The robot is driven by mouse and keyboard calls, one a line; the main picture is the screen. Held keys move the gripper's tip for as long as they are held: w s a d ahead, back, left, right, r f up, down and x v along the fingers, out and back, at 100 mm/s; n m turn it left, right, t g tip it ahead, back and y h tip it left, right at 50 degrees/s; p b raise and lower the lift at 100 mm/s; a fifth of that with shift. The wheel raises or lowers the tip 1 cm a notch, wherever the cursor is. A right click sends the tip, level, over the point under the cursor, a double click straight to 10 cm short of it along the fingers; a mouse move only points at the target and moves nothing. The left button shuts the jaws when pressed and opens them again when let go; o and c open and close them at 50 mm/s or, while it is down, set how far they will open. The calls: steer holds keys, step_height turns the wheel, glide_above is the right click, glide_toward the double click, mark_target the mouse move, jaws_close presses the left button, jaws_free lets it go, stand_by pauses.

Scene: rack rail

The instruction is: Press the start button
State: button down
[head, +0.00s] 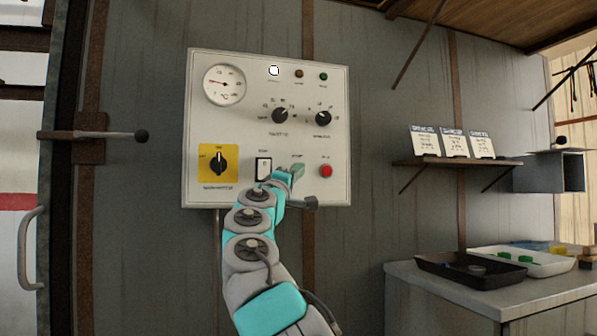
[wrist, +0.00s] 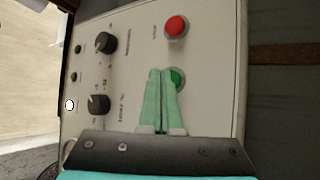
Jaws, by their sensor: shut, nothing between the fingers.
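The green start button (wrist: 177,76) shows in the wrist view on the white control panel (head: 240,130), partly covered by my fingers. In the head view my gripper hides it under its small label. My gripper (head: 298,168) is at the panel's lower part, and its pale green fingers (wrist: 161,72) are closed together and empty. The fingertips overlap the left side of the green button in the wrist view. I cannot tell whether they touch it. The red button (head: 326,171) is right of my gripper in the head view and also shows in the wrist view (wrist: 176,26).
The panel also carries a gauge (head: 224,85), two black knobs, a yellow-backed rotary switch (head: 219,160), a rocker switch (head: 263,169) and a lit white lamp (head: 274,70). A counter (head: 440,289) with trays and a shelf (head: 457,162) with cards stand to the right.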

steer(key=shift+w+p, duration=0.3)
steer(key=shift+w, duration=0.1)
stand_by(0.3)
steer(key=shift+s, duration=0.15)
steer(key=shift+s+d+b, duration=0.1)
steer(key=shift+s+b, duration=0.6)
steer(key=shift+s, duration=0.1)
steer(key=s+b, duration=0.1)
steer(key=s+d+b, duration=0.1)
steer(key=s, duration=0.1)
steer(key=s+b, duration=0.1)
steer(key=shift+s+d, duration=0.25)
steer(key=shift+s, duration=0.05)
stand_by(0.7)
